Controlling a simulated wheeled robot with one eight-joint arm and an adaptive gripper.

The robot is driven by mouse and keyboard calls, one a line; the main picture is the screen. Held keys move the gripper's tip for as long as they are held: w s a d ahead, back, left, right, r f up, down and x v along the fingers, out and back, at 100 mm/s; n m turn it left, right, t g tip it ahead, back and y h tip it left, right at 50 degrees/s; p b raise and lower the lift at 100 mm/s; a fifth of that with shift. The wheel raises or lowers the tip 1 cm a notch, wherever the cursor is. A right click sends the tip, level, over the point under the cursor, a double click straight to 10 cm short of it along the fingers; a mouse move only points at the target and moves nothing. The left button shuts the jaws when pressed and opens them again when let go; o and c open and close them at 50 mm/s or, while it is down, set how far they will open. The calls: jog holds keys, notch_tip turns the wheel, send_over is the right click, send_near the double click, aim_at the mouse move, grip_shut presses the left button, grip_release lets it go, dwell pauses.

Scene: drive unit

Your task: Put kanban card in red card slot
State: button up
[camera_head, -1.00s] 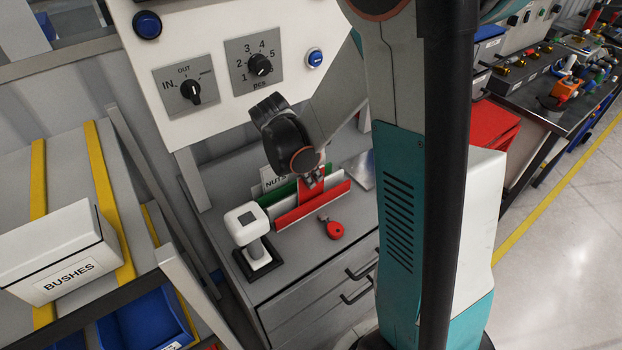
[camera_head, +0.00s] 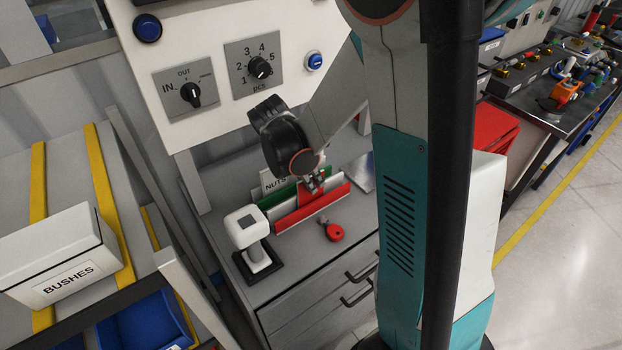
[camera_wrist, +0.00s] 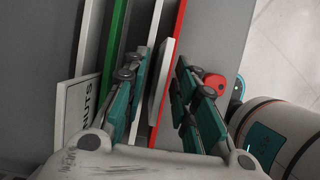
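The red card slot (camera_head: 313,208) is a long strip on the grey cabinet top, with white and green strips behind it. The kanban card (camera_head: 305,194) shows a red face standing up at the slot's middle. In the wrist view the card (camera_wrist: 161,82) is a pale upright plate beside the inner side of the slot's red wall (camera_wrist: 180,30). My gripper (camera_head: 317,184) is right over the slot. In the wrist view its fingers (camera_wrist: 166,92) are spread, one on each side of the card and red wall, with gaps visible. The card's lower edge is hidden.
A white card marked NUTS (camera_head: 272,181) stands behind the green strip (camera_head: 278,194). A white-headed stamp (camera_head: 247,230) on a black base stands left of the slot. A red round-headed item (camera_head: 334,232) lies in front. A control panel (camera_head: 220,70) rises behind.

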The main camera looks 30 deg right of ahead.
jog(key=p+v, duration=0.3)
jog(key=v, duration=0.8)
jog(key=s+a+r+m+t+y, duration=0.2)
jog(key=s+a+r+m+t, duration=0.1)
jog(key=m, duration=0.6)
jog(key=s+a+r+m+t+y, duration=0.2)
jog(key=s+a+r+m+t, duration=0.2)
jog(key=s+a+m, duration=0.3)
jog(key=shift+s+r+m, duration=0.9)
jog(key=shift+s+m, duration=0.3)
jog(key=shift+s, duration=0.2)
